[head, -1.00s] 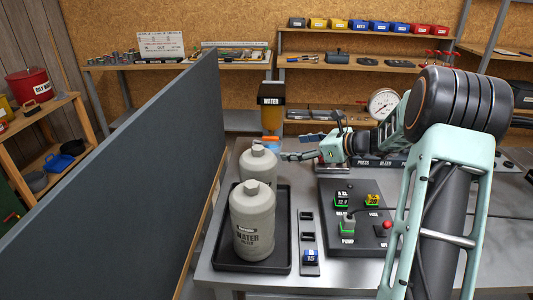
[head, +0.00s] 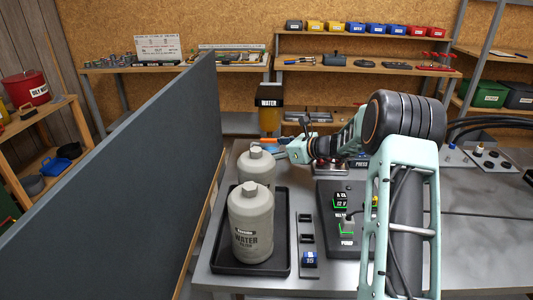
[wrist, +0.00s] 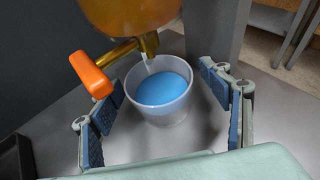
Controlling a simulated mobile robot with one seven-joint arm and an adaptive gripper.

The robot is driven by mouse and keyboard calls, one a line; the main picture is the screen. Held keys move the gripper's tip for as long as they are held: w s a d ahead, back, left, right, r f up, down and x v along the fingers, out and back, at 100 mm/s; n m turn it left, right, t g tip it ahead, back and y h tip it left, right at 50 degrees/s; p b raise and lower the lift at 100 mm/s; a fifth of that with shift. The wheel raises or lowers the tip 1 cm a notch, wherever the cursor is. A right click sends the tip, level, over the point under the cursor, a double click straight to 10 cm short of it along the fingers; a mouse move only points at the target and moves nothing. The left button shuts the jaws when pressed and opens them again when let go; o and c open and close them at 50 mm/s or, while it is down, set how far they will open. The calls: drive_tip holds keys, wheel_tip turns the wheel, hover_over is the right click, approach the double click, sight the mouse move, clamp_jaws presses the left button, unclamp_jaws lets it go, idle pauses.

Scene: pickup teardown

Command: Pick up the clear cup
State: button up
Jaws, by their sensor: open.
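The clear cup (wrist: 162,110) stands upright on the grey bench in the wrist view, with blue contents inside. It sits under the brass spout of an amber dispenser (wrist: 128,12). My gripper (wrist: 164,84) is open, with one finger on each side of the cup. I see space between the cup and both fingers. In the head view my gripper (head: 283,147) is in front of the dispenser labelled WATER (head: 269,101), and I cannot make out the cup there.
An orange tap handle (wrist: 91,74) sticks out at the cup's upper left, close to the left finger. Two grey filter canisters (head: 251,225) stand in a black tray (head: 226,262). A dark partition (head: 130,170) rises on the left.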

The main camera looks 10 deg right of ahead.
drive_tip(key=c, duration=1.4)
drive_tip(key=shift+r, duration=0.1)
